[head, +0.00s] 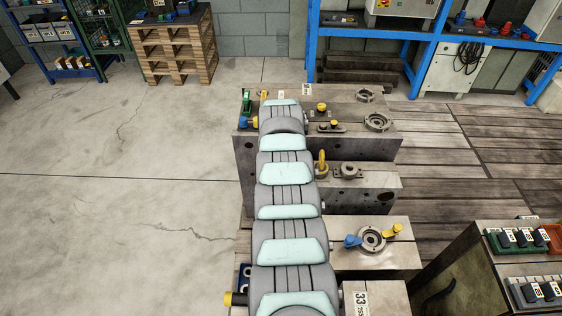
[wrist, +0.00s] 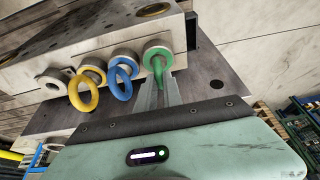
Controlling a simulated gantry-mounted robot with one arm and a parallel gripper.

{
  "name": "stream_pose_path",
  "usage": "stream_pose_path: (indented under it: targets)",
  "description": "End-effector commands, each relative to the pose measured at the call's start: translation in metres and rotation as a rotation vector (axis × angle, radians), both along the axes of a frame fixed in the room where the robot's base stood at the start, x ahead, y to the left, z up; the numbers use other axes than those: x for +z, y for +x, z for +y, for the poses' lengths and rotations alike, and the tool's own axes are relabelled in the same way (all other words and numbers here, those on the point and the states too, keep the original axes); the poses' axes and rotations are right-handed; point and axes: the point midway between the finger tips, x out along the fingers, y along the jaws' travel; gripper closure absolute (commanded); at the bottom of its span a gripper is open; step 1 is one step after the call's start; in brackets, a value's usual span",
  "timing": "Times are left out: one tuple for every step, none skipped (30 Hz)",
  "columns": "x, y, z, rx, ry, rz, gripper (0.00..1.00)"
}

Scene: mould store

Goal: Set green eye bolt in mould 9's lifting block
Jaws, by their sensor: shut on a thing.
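In the wrist view my gripper (wrist: 158,96) is shut on the green eye bolt (wrist: 158,66), with the ring between its fingers. The bolt's round green collar is at the face of a pale metal block (wrist: 75,52). I cannot tell whether its shank is in a hole. Beside it on the same face are a blue eye bolt (wrist: 122,77) and a yellow eye bolt (wrist: 85,92), then an empty round boss (wrist: 52,83) at the left end. In the head view my arm covers the gripper and the green bolt. I cannot read which mould is number 9.
In the head view several steel moulds stand in a row, including the rear one (head: 372,146), with yellow and blue fittings on top. A bench with small black blocks (head: 470,290) is at lower right. A wooden pallet stack (head: 176,52) stands at the back. The left floor is clear.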

Motion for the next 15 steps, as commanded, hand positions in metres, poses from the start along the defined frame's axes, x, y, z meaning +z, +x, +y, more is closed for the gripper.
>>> stream_pose_path:
  targets:
    - [0.005,0.000,0.000,0.000,0.000,-0.001,1.00]
    - [0.007,0.000,0.000,0.000,0.000,-0.001,1.00]
    - [0.009,0.000,0.000,0.000,0.000,-0.001,1.00]
    - [0.011,0.000,0.000,0.000,0.000,-0.002,1.00]
    - [0.012,0.000,0.000,0.000,0.000,-0.001,1.00]
    - [0.014,0.000,0.000,0.000,0.000,-0.001,1.00]
    - [0.016,0.000,0.000,0.000,0.000,-0.001,1.00]
    - [0.017,0.000,0.000,0.000,0.000,-0.001,1.00]
    - [0.019,0.000,0.000,0.000,0.000,-0.001,1.00]
    - [0.021,0.000,0.000,0.000,0.000,-0.001,1.00]
    - [0.022,0.000,0.000,0.000,0.000,-0.001,1.00]
    - [0.024,0.000,0.000,0.000,0.000,-0.001,1.00]
    - [0.026,0.000,0.000,0.000,0.000,-0.001,1.00]
    - [0.027,0.000,0.000,0.000,0.000,-0.002,1.00]
    - [0.029,0.001,0.000,0.000,0.000,-0.002,1.00]
